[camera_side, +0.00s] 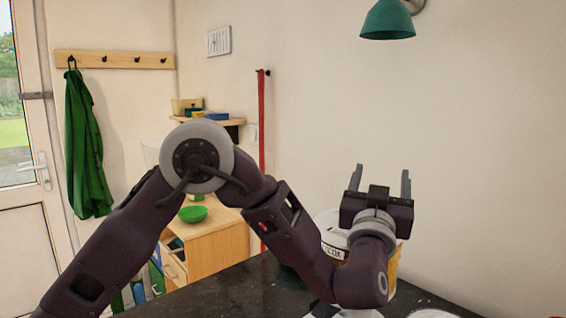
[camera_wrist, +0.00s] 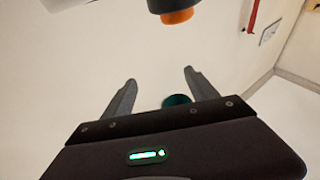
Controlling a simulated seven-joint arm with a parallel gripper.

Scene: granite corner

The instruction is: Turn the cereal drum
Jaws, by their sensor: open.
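My gripper (camera_side: 382,170) points upward in the side view, above the dark worktop, with its two fingers apart and nothing between them. The wrist view also shows the open fingers (camera_wrist: 159,78) against a pale wall. A white container with dark lettering (camera_side: 333,240), seemingly the cereal drum, stands behind my wrist in the side view. My arm hides most of it, and a yellow patch shows at its right. My gripper is above it and apart from it. I do not see the drum in the wrist view.
The dark granite worktop (camera_side: 230,292) has a pale round item (camera_side: 432,314) at its front edge. A green lamp (camera_side: 389,20) hangs on the wall at upper right. A dark cylinder with an orange end (camera_wrist: 176,12) tops the wrist view. A wooden cabinet (camera_side: 222,250) stands behind.

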